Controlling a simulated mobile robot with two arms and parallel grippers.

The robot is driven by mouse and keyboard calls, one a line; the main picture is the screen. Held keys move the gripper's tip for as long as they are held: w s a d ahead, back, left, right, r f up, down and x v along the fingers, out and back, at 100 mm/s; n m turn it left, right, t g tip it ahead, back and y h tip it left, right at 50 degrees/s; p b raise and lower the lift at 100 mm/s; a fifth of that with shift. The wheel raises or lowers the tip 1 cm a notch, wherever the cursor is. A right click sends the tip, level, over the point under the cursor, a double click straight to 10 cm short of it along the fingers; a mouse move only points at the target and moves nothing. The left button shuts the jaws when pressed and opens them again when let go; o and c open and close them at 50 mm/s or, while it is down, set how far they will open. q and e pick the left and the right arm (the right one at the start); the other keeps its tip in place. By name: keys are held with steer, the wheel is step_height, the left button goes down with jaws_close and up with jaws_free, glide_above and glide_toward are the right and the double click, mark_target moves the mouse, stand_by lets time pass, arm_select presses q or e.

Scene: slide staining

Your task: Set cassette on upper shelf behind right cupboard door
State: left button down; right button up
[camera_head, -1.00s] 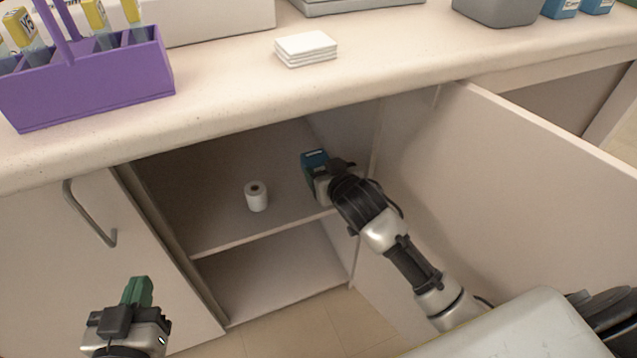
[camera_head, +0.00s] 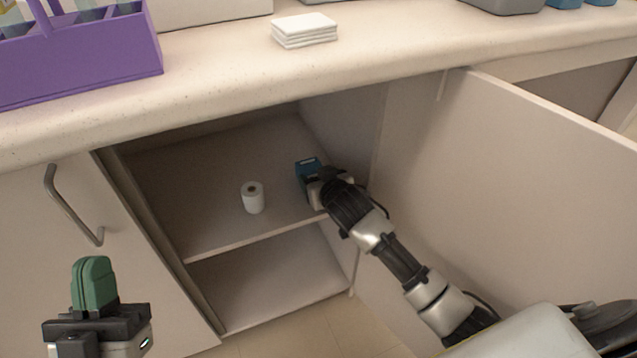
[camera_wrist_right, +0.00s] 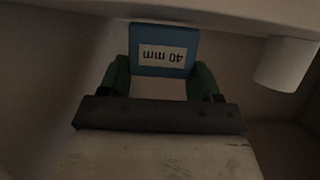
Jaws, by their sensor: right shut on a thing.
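The blue cassette (camera_head: 308,168) is inside the open right cupboard, at the right side of the upper shelf (camera_head: 225,228). In the right wrist view the cassette (camera_wrist_right: 163,50) shows an upside-down "40 mm" label. My right gripper (camera_head: 318,178) is shut on it, with green fingers on either side in the wrist view (camera_wrist_right: 160,85). I cannot tell whether the cassette touches the shelf. The right cupboard door (camera_head: 540,180) stands wide open. My left gripper (camera_head: 95,285) is at the lower left, empty, its green fingers close together before the left cupboard door.
A white roll (camera_head: 253,197) stands on the upper shelf, left of the cassette. The lower compartment (camera_head: 265,285) looks empty. The countertop (camera_head: 215,85) overhangs the cupboard and holds a purple rack (camera_head: 80,65) and a white stack (camera_head: 304,30).

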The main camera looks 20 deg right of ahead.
arm_select(q)
steer(key=shift+s+r+t, duration=0.25)
steer(key=shift+s+t, duration=0.05)
steer(key=shift+t, duration=0.1)
arm_select(e)
steer(key=shift+f, duration=0.15)
steer(key=o, duration=1)
steer(key=shift+f, duration=0.15)
steer(key=shift+o, duration=0.2)
